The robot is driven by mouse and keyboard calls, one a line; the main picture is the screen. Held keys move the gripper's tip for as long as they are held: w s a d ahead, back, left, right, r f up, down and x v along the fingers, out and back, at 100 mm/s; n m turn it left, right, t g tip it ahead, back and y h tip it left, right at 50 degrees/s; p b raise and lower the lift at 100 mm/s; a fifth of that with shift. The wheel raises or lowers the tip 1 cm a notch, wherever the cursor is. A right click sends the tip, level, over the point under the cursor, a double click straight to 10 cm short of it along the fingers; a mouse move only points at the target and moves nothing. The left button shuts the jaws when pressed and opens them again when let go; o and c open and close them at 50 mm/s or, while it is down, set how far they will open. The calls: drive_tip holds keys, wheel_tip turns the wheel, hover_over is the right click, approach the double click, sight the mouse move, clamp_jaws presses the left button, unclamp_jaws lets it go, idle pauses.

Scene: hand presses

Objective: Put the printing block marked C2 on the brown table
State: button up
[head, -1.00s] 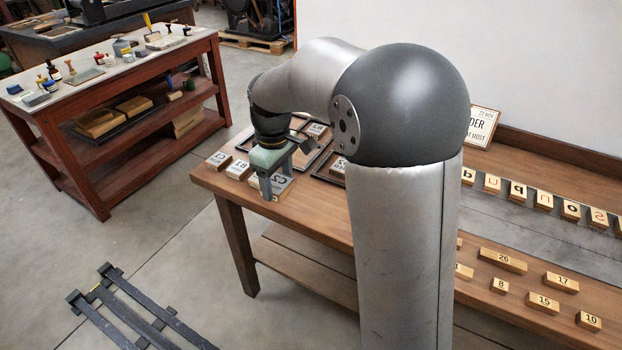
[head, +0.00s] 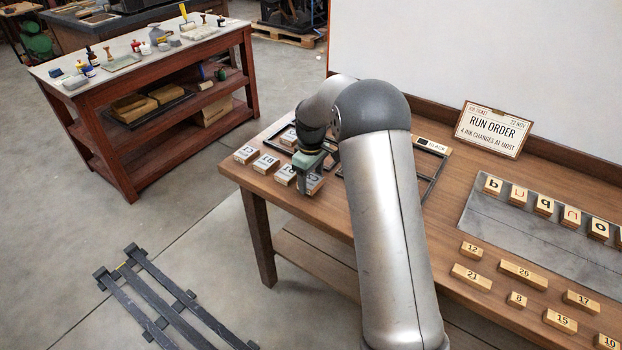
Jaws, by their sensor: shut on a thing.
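My gripper (head: 311,174) points down over the front left end of the brown wooden table (head: 330,217), its fingers shut on a printing block (head: 314,184). The fingers partly cover the block and its mark is not readable now; the same block showed C2 a second ago. I cannot tell whether it touches the tabletop. To its left stand a block that seems marked C1 (head: 245,153), one that looks like B1 or 18 (head: 266,163), and a third (head: 285,174) with an unclear mark. Another block (head: 289,137) is partly hidden behind my gripper.
A red-brown table (head: 150,143) with a pale top bears bottles and tools at the back left. Dark frames (head: 428,185), a RUN ORDER sign (head: 492,129), letter blocks on a grey plate (head: 530,232) and numbered blocks (head: 524,272) occupy the wooden table. A dark rack (head: 160,299) lies on the floor.

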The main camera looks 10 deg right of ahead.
drive_tip(key=shift+f, duration=0.4)
drive_tip(key=shift+f, duration=0.2)
drive_tip(key=o, duration=1)
drive_tip(key=shift+o, duration=0.2)
drive_tip(key=shift+r, duration=0.15)
